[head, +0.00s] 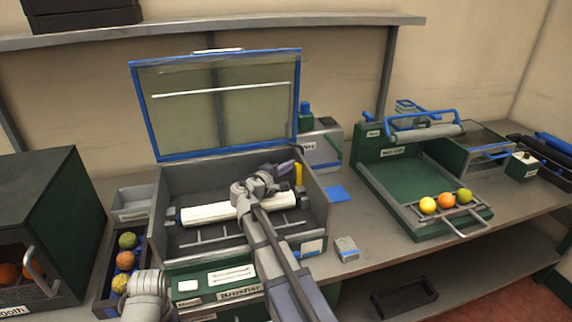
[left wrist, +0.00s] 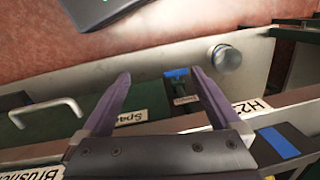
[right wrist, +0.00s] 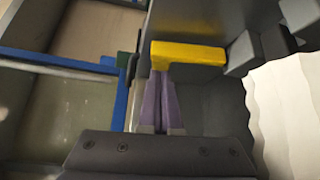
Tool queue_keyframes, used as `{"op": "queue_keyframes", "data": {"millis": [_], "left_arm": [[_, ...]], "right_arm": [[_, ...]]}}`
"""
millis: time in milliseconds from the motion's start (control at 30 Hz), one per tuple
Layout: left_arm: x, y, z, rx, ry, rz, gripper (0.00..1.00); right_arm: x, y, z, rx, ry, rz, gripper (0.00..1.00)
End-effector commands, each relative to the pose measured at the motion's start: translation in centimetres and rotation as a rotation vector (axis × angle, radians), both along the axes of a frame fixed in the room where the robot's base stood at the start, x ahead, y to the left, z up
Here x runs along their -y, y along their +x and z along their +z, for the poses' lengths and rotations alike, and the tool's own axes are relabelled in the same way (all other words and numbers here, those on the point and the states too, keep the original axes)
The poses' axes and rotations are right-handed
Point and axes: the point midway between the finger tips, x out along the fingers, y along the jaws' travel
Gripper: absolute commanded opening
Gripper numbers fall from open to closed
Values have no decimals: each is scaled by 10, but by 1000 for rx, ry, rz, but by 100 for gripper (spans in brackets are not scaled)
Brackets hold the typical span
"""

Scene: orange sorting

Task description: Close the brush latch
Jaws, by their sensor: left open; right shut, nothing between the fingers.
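The brusher (head: 165,195) stands in the middle of the bench with its blue-rimmed lid (head: 215,105) raised. A white brush roller (head: 208,213) lies across its inside. The yellow latch (head: 299,173) is at the roller's right end, by the back right corner. My right gripper (head: 288,167) is shut and empty beside the latch. In the right wrist view, the yellow latch (right wrist: 190,53) lies just ahead of the shut purple fingertips (right wrist: 160,78); I cannot tell whether they touch. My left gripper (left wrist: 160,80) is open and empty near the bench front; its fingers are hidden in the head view.
A crate of oranges (head: 108,265) and a dark green box (head: 45,220) stand at the left. A green tray station (head: 400,185) with several fruits on its front rack is at the right. A small grey block (head: 347,249) sits near the bench edge.

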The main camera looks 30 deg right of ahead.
Motion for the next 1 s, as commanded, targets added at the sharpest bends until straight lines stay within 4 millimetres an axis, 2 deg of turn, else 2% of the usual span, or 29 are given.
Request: {"op": "queue_keyframes", "data": {"millis": [567,900,1000], "left_arm": [[0,0,-5,0,0,0,97],[0,0,-32,0,0,0,97],[0,0,-28,0,0,0,97]], "right_arm": [[-1,-4,-1,32,-8,-1,0],[-4,-18,3,249,-60,-1,0],[-5,-24,10,274,-65,0,0]]}}
